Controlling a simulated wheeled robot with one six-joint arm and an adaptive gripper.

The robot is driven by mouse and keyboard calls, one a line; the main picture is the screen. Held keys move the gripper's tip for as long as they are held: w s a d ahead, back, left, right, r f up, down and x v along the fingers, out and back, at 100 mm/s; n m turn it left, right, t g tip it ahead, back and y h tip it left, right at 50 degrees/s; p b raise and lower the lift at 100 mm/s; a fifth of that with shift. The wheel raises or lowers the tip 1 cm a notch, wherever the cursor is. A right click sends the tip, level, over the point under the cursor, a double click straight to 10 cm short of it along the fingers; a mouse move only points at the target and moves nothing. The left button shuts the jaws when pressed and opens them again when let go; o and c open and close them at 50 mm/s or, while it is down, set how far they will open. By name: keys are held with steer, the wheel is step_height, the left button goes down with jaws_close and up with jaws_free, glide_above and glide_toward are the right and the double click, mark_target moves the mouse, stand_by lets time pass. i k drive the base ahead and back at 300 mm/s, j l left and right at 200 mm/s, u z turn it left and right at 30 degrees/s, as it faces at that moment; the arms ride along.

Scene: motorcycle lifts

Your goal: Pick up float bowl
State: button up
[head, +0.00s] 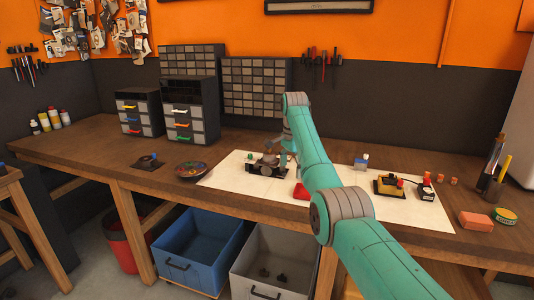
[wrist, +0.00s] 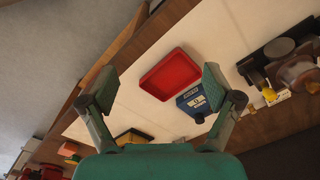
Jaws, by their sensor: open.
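A dark carburettor-like assembly (head: 265,165) with grey metal parts stands on the white mat (head: 228,178). It also shows at the right of the wrist view (wrist: 290,68). I cannot tell for sure which part is the float bowl; it may be one of the grey parts there. My gripper (wrist: 160,89) is open and empty above the mat, its fingers spread either side of a red tray (wrist: 170,74). The assembly lies outside the fingers, to their right. In the head view my arm hides most of the gripper.
A blue box (wrist: 193,101) lies beside the red tray. A yellow-and-black item (head: 389,187) is on the mat's right part. A round dish (head: 191,169) sits left of the mat. Drawer cabinets (head: 256,87) stand behind. Bins (head: 200,252) are under the bench.

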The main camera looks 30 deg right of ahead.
mark_target(269, 156)
steer(key=i+l, duration=0.2)
steer(key=i, duration=0.25)
steer(key=i+l, duration=0.25)
steer(key=i, duration=0.25)
steer(key=l, duration=0.2)
